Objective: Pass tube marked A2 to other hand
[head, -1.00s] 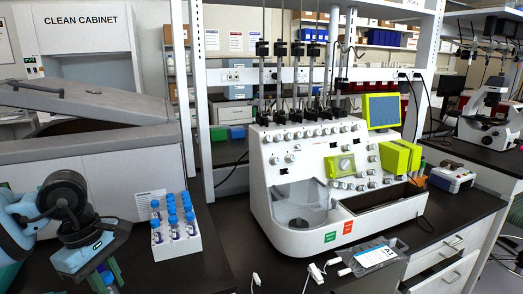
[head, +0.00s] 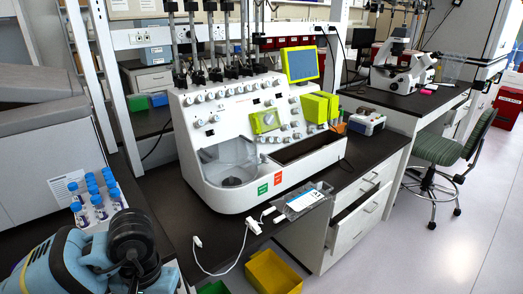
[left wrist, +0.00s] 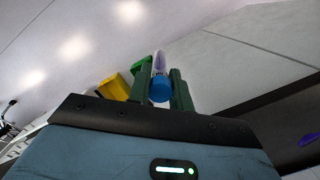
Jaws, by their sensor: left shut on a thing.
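My left gripper (left wrist: 161,82) has green fingers and is shut on a blue-capped tube (left wrist: 160,90) in the left wrist view. The cap points toward the wrist camera, and the clear, purplish body extends away between the fingers. No marking can be read on it, so I cannot tell whether it is A2. In the head view my left arm fills the bottom left corner, and its fingers and the tube are not visible there. My right gripper is in neither view.
A white rack (head: 89,226) of blue-capped tubes stands on the dark bench, partly behind my left arm. A white cell processor (head: 228,201) is in the middle. A yellow bin (head: 273,272) is below the bench edge. The floor at right is open around a green chair (head: 446,148).

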